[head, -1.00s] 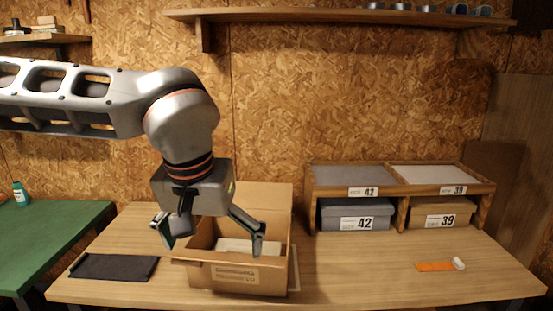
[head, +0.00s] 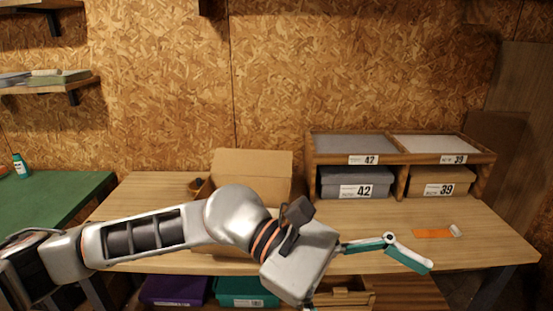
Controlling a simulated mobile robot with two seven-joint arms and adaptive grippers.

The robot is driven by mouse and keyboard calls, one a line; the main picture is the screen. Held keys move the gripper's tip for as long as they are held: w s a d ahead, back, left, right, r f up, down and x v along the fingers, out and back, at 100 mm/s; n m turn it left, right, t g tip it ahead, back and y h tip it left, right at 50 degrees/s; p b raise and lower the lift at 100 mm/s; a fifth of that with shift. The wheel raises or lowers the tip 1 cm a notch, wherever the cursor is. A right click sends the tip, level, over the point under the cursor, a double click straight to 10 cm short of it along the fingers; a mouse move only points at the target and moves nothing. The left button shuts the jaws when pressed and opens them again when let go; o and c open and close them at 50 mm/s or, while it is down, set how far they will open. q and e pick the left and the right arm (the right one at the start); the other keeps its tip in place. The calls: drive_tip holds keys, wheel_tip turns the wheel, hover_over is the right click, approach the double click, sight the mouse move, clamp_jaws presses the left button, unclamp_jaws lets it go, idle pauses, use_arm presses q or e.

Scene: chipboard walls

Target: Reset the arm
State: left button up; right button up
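My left arm comes in low from the left and crosses in front of the table. My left gripper (head: 365,282) is at the table's front edge, right of the cardboard box. One teal-padded finger (head: 408,257) stretches out to the right. The other finger is mostly cut off at the bottom of the picture, well apart from the first. The gripper looks open, with nothing seen in it. My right gripper is not in view.
The open cardboard box (head: 252,166) stands on the wooden table (head: 470,250), largely hidden by my arm. A shelf unit (head: 398,172) holds a grey box (head: 345,180) and a brown box (head: 440,182). An orange strip (head: 432,233) lies at right. Purple and teal boxes sit below.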

use_arm(q)
drive_tip(key=w+a+r+n+t+h, duration=0.25)
drive_tip(key=w+n+t+h, duration=0.75)
drive_tip(key=n, duration=0.9)
drive_tip(key=w+a+f+n+t+y+b, duration=0.1)
drive_tip(key=w+a+f+n+t+y, duration=0.45)
drive_tip(key=n, duration=0.65)
drive_tip(key=w+a+f+n+t+y+b, duration=0.1)
drive_tip(key=w+a+f+n+t+y, duration=0.2)
drive_tip(key=w+a+f+n+t, duration=0.5)
drive_tip(key=s+a+f+n+y, duration=0.25)
drive_tip(key=f+n, duration=0.25)
drive_tip(key=f, duration=0.3)
drive_tip(key=s+a+f+n+y, duration=0.1)
drive_tip(key=a+f+n+y, duration=0.25)
drive_tip(key=f, duration=0.35)
drive_tip(key=s+a+f+n+y, duration=0.1)
drive_tip(key=a+f+n+y, duration=0.1)
drive_tip(key=f+n, duration=0.5)
drive_tip(key=s+a+f+n+g+y, duration=0.2)
drive_tip(key=s+a+f, duration=0.3)
drive_tip(key=s+f, duration=0.2)
drive_tip(key=s+a+f+n+g+y, duration=0.2)
drive_tip(key=s+a+f, duration=0.3)
drive_tip(key=f, duration=0.6)
drive_tip(key=shift+s+a+n+g, duration=0.4)
drive_tip(key=shift+s+n, duration=0.35)
drive_tip(key=shift+s, duration=0.4)
